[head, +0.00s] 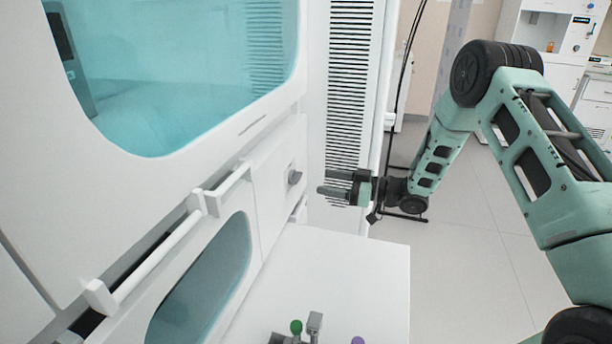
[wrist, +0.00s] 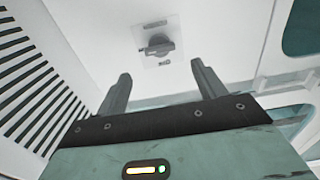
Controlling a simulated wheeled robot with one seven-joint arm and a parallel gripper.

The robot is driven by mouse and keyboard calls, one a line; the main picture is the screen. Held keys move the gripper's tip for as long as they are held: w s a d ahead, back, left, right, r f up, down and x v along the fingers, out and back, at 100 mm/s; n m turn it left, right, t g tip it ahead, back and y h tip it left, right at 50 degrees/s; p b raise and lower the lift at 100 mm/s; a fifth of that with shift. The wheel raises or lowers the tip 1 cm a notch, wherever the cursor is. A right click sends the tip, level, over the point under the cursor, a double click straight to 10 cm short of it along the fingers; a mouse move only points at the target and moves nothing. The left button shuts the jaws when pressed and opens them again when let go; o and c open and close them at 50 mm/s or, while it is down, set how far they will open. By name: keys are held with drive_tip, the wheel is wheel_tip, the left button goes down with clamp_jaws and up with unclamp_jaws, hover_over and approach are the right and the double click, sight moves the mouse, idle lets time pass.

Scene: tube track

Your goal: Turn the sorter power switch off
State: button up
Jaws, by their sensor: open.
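The power switch (head: 294,177) is a small dark grey knob on the white side panel of the machine. In the wrist view the switch (wrist: 158,45) is a grey rotary knob on a pale square plate, with small lettering below it that is too small to read surely. My gripper (head: 330,182) is to the right of the switch in the head view, apart from it. Its two fingers also show in the wrist view (wrist: 158,82), spread apart and empty, with the knob beyond and between them. Nothing hides the knob.
A vented panel (head: 350,90) stands behind my gripper. A white handle bar (head: 165,245) runs along the machine at left. A white shelf (head: 320,270) lies below, with a green ball (head: 296,327) and grey fittings at its front. Open floor (head: 470,260) is at right.

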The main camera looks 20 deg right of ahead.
sight(300, 177)
drive_tip(key=p+x, duration=0.1)
drive_tip(key=x, duration=0.6)
drive_tip(key=shift+a, duration=0.1)
drive_tip(key=c, duration=1)
